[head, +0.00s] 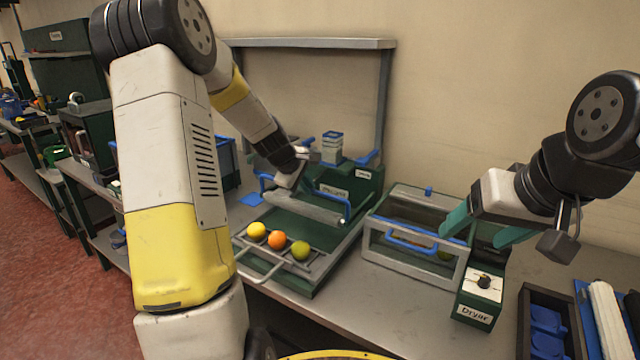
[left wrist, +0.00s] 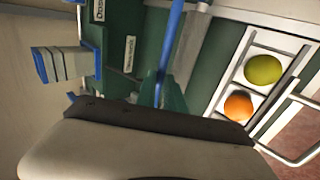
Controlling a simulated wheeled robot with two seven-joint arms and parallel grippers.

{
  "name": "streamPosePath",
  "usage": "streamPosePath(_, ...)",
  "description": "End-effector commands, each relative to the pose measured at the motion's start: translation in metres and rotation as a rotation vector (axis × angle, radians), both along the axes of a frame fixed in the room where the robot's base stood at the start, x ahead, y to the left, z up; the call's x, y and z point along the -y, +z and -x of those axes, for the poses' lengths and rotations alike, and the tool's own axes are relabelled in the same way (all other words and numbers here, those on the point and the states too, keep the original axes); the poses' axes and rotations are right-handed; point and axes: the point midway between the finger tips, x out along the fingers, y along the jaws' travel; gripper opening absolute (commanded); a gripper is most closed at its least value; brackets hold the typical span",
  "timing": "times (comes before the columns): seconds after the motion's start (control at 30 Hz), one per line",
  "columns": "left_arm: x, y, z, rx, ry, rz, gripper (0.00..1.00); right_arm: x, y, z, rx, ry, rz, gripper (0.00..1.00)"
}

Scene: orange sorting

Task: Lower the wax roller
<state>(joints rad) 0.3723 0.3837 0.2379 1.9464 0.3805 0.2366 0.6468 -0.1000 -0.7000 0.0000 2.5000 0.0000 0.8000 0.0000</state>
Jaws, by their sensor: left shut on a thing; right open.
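The wax roller (head: 305,209) is a grey cylinder across the green waxing machine (head: 358,190), with a blue handle bar (head: 346,207) around it. It sits above the machine bed, behind a fruit tray. My left gripper (head: 296,184) is at the handle bar, seen partly from behind its own body. In the left wrist view the blue bar (left wrist: 170,45) runs into the green fingers (left wrist: 172,100), which are shut on it. My right gripper (head: 484,230) is open and empty above the dryer at the right.
A yellow fruit (head: 256,230), an orange (head: 277,239) and a green fruit (head: 300,250) sit in the wire-handled tray in front of the roller. The dryer box (head: 410,262) stands to the right, with a labelled control block (head: 480,300). A dark bin (head: 526,330) is further right.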

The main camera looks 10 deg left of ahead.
Motion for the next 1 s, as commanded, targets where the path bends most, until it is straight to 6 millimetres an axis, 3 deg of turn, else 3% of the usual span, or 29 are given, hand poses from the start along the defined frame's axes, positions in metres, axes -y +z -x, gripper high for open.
streamPosePath(0.03, -0.0033, -0.0176, 0.0114, -0.042, -0.002, 0.003, 0.00, 0.0000, 0.0000, 0.0000, 0.000, 0.000, 0.000, 0.71)
streamPosePath(0.2, -0.0042, -0.0179, 0.0116, -0.043, 0.000, 0.003, 0.00, 0.0000, 0.0000, 0.0000, 0.000, 0.000, 0.000, 0.71)
streamPosePath(0.23, -0.0043, -0.0179, 0.0116, -0.043, 0.000, 0.003, 0.15, 0.0000, 0.0000, 0.0000, 0.000, 0.000, 0.000, 0.71)
streamPosePath(0.33, -0.0044, -0.0172, 0.0111, -0.040, 0.000, 0.003, 0.34, 0.0000, 0.0000, 0.0000, 0.000, 0.000, 0.000, 0.71)
streamPosePath(1.0, -0.0010, -0.0119, 0.0082, -0.029, -0.002, 0.004, 0.34, 0.0000, 0.0000, 0.0000, 0.000, 0.000, 0.000, 0.71)
